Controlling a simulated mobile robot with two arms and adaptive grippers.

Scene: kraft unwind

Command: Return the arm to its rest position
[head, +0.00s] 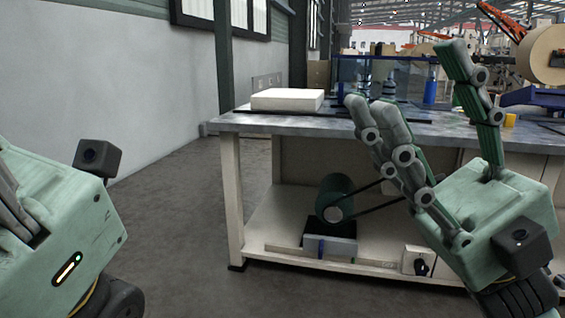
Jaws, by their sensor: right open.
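My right gripper (412,78) is at the right of the head view. Its fingers point up and are spread wide apart, with nothing between them. It shows in front of the workbench (240,122) and hides part of the bench's front and top. My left gripper (14,208) is at the left edge. Its green housing shows, but most of its fingers are cut off by the frame, so I cannot see whether it is open.
A white block (287,100) lies on the bench's left end. A blue bottle (430,91) stands farther back. A dark green motor (335,197) sits on the lower shelf. The grey floor (185,215) left of the bench is clear up to the wall (110,90).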

